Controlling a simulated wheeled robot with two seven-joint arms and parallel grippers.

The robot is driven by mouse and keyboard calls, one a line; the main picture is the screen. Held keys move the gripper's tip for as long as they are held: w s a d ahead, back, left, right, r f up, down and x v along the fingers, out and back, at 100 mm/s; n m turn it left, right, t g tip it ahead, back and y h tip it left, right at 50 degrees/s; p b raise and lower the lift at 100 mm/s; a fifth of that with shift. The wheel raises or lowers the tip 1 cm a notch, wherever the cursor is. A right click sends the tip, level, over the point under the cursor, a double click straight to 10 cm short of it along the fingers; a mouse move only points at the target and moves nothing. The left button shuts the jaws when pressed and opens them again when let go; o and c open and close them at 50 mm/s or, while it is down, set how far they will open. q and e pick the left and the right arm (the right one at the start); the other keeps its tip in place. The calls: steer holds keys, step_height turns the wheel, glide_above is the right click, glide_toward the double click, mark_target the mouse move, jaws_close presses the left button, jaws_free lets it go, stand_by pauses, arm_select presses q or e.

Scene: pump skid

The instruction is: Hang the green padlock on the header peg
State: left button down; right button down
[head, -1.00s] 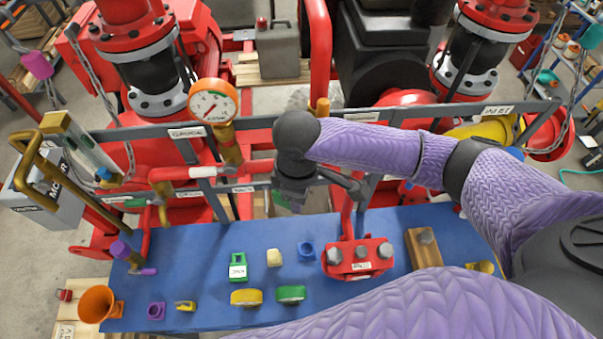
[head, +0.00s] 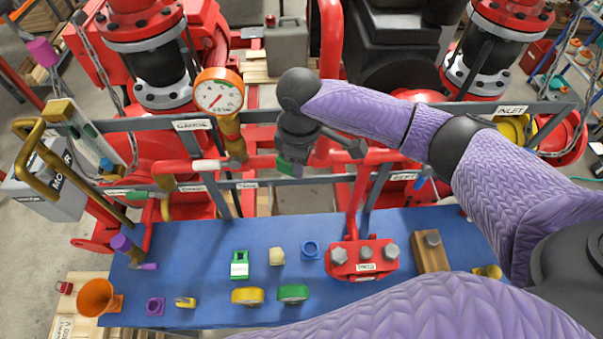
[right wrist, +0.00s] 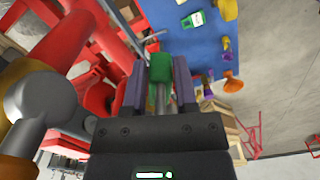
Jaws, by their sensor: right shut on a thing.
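My right gripper (head: 290,166) is shut on a green block-like thing, which I take to be the green padlock (head: 287,165). In the head view it shows small and partly covered, in front of the grey rails. In the right wrist view the green padlock (right wrist: 159,67) sits between the two purple-grey fingers (right wrist: 159,85), with a grey rod toward the palm. The lower grey header rail (head: 270,183) passes close by in the picture; contact cannot be told. I cannot pick out the header peg. My left gripper is not in view.
A pressure gauge (head: 218,92) on a brass stem stands left of the gripper.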

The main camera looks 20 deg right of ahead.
steer(key=w, duration=0.1)
steer(key=w+b, duration=0.1)
steer(key=w+d+f+b, duration=0.1)
stand_by(0.4)
stand_by(0.5)
steer(key=shift+c, duration=1.6)
jaws_free()
